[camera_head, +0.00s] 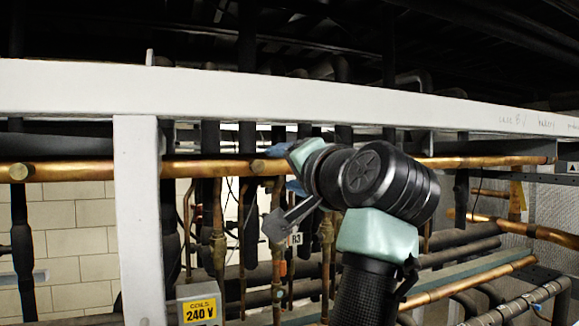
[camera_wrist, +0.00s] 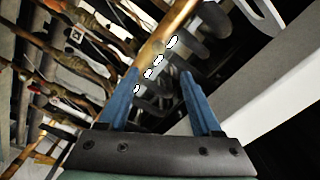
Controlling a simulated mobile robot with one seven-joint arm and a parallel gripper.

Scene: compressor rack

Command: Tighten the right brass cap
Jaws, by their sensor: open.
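In the head view, a long copper pipe (camera_head: 200,169) runs across below the white beam. Two round brass caps show on it: the left one (camera_head: 20,171) near the left edge, and the right one (camera_head: 258,167) just left of my arm. My gripper (camera_wrist: 160,73) has its two blue fingers apart with nothing held between them. A copper pipe (camera_wrist: 168,30) runs beyond the fingertips in the wrist view; I cannot make out a cap there. In the head view my wrist and arm hide most of the gripper.
A white beam (camera_head: 70,88) and white post (camera_head: 138,220) stand in front of the pipes. Dark pipes (camera_head: 247,110) and thin copper lines crowd behind. A box labelled 240 V (camera_head: 200,308) sits low. White marks (camera_wrist: 158,60) lie between the fingertips in the wrist view.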

